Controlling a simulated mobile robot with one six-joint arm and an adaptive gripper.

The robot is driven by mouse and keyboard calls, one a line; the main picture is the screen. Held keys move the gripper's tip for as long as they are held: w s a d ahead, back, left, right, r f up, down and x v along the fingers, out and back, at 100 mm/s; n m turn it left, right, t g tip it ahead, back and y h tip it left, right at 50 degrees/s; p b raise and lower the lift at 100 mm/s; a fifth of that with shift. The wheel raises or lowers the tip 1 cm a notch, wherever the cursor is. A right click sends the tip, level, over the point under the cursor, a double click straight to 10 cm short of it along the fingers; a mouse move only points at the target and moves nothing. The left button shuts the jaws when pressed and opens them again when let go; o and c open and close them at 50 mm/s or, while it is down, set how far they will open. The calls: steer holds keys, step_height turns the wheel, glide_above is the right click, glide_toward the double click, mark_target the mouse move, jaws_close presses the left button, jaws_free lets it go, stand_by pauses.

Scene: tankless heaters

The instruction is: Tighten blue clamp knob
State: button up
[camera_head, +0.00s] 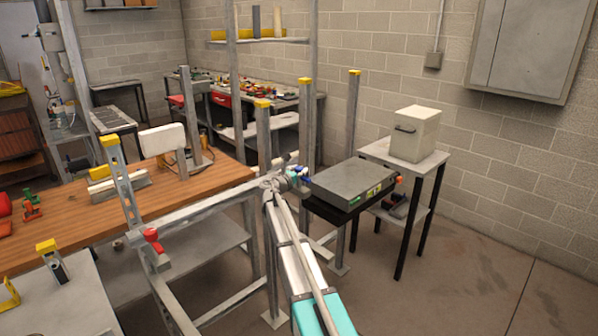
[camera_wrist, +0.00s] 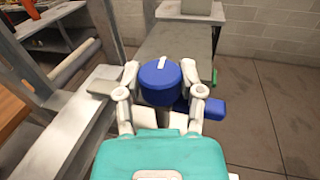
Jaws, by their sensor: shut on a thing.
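The blue clamp knob (camera_wrist: 160,84) is a round blue cap with a small white mark on top, in the middle of the wrist view. My gripper (camera_wrist: 160,95) has a finger on each side of the knob and is shut on it. A second blue part (camera_wrist: 205,108) shows just right of the right finger. In the head view my gripper (camera_head: 278,182) is at the metal frame beside the grey box, and the knob is too small there to tell apart clearly from the blue parts around it.
A grey flat box (camera_head: 352,183) lies on a black stand right of my gripper. Steel posts with yellow caps, such as one post (camera_head: 263,135), stand close behind. A red knob (camera_head: 152,236) is on the frame at left. Floor (camera_head: 450,270) at right is clear.

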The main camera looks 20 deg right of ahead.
steer(key=shift+w, duration=0.1)
steer(key=o, duration=1.2)
steer(key=shift+a, duration=0.1)
steer(key=v, duration=1.2)
